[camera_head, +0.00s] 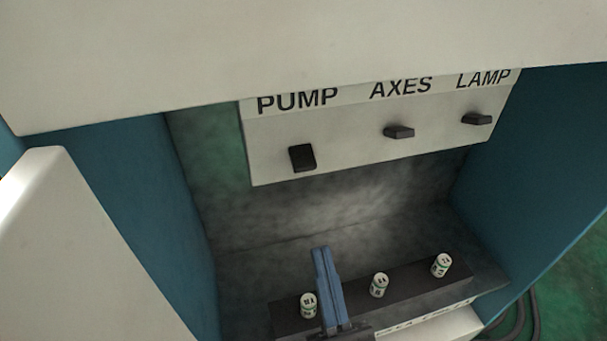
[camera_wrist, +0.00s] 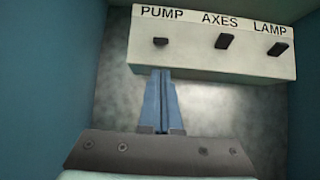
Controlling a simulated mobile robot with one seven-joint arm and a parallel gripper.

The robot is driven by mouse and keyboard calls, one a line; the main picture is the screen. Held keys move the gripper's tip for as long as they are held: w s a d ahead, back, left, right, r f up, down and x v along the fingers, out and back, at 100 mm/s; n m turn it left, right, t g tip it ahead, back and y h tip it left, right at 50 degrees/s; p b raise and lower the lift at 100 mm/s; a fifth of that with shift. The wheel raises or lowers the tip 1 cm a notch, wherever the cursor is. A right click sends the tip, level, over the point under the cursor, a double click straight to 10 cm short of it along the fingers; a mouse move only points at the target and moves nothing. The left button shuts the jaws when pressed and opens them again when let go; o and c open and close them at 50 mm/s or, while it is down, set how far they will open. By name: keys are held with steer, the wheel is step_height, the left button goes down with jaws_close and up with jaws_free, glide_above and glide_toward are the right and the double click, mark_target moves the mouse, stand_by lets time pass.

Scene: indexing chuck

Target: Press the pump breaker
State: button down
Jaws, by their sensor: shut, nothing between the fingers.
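The pump breaker (camera_head: 302,158) is a small black lever on a pale panel under the word PUMP. It sits at a different tilt from the other two levers, and it also shows in the wrist view (camera_wrist: 160,41). My gripper (camera_head: 321,250) has blue fingers pressed together with nothing between them. In the head view it is below the pump breaker, over the cabinet floor. In the wrist view the fingertips (camera_wrist: 161,72) point up toward the pump breaker, with a visible gap between them.
The axes breaker (camera_head: 399,132) and lamp breaker (camera_head: 477,119) sit to the right on the same panel (camera_head: 350,150). Three small white-and-green cylinders (camera_head: 379,285) stand on a dark block below. Blue cabinet walls (camera_head: 530,150) close both sides, and a pale ledge (camera_head: 300,50) overhangs above.

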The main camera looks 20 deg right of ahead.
mark_target(303, 158)
steer(key=p+x, duration=0.1)
steer(key=x, duration=0.9)
steer(key=shift+s+r+p, duration=0.1)
steer(key=shift+r+p, duration=0.2)
steer(key=shift+p, duration=0.45)
